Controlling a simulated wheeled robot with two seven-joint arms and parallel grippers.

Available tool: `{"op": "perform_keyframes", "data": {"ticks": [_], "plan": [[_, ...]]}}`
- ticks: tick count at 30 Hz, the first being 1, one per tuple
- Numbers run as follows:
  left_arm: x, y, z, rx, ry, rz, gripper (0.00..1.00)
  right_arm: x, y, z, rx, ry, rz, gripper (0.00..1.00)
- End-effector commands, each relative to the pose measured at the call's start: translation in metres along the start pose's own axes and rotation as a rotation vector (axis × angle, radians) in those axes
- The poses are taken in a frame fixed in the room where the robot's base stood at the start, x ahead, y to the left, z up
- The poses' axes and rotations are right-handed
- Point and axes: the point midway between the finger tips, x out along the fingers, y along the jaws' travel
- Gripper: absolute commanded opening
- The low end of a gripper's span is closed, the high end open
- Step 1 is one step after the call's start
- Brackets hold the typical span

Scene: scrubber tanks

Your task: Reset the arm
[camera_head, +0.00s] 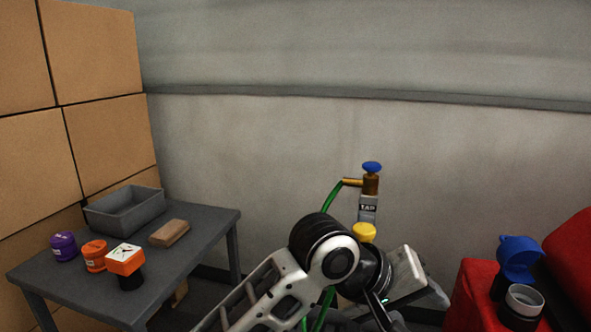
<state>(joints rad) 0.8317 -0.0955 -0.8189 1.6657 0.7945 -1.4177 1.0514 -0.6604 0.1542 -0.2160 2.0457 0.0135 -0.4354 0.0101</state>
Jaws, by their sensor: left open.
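My left arm comes in from the bottom, left of centre, and bends at a black and white joint in front of the wall. My left gripper (388,310) is at the lower centre, pointing down, with its jaws open. Its fingertips are largely cut off by the bottom edge, and I see nothing held in it. It is apart from the table at the left and left of the red machine. My right gripper is not in view.
A grey table (215,226) holds a grey bin (125,212), a brown block (170,232), a purple jar (64,246), an orange jar (95,256) and an orange-topped device (125,262). A tap (370,185) with a green hose stands behind my arm. A red machine (468,295) has an open blue cap (519,256).

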Motion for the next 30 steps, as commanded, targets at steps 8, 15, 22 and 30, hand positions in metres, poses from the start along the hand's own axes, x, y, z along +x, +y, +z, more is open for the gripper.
{"op": "perform_keyframes", "data": {"ticks": [8, 15, 22, 30], "plan": [[0.03, -0.144, 0.018, -0.033, 0.302, 0.074, 0.57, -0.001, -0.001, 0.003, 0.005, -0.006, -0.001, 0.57], [0.01, -0.29, 0.095, 0.101, 0.518, -0.201, 0.57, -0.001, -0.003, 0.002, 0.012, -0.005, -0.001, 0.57], [-0.035, -0.369, 0.176, 0.333, 0.542, -0.484, 0.57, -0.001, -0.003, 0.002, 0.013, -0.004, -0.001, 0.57], [-0.053, -0.386, 0.201, 0.434, 0.526, -0.571, 0.57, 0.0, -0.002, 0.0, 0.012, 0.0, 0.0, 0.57]]}}
